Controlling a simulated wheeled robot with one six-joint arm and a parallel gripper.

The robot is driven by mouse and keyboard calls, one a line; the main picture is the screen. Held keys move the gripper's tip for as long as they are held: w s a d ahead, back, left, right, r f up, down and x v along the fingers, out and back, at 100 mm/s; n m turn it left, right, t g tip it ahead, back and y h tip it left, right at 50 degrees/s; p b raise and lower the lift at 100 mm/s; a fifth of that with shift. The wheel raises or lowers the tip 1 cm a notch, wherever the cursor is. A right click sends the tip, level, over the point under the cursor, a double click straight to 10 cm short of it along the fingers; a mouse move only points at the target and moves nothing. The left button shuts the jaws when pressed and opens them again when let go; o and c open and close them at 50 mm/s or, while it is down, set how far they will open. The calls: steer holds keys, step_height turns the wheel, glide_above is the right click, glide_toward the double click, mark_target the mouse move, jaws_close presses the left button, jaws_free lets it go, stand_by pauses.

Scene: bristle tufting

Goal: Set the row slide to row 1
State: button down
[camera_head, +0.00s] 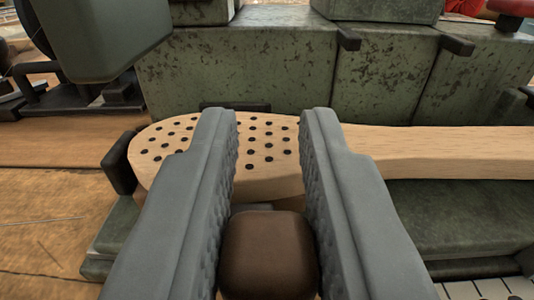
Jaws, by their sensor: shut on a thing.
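My gripper (268,150) shows in the middle foreground, its two grey fingers on either side of a dark brown knob (268,252). The fingers are shut on this knob at its left and right sides. Beyond it lies a pale wooden brush block (440,145) with rows of dark holes in its rounded head (165,150). The fingers cover part of the holes. The block rests on a green metal slide bed (460,215). Part of a white scale (490,289) with dark marks shows at the lower right; no row number is readable.
A green housing (100,35) hangs at the upper left. A black clamp (119,165) touches the block's left end. Bare wooden bench (45,210) lies at the left.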

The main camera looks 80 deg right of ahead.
steer(key=c, duration=1.3)
jaws_free()
steer(key=shift+a, duration=0.1)
steer(key=s+a, duration=0.1)
steer(key=a, duration=0.4)
steer(key=s+a, duration=0.1)
steer(key=a, duration=0.5)
steer(key=s+a, duration=0.1)
steer(key=a, duration=0.5)
steer(key=shift+s, duration=0.2)
steer(key=shift+r, duration=0.1)
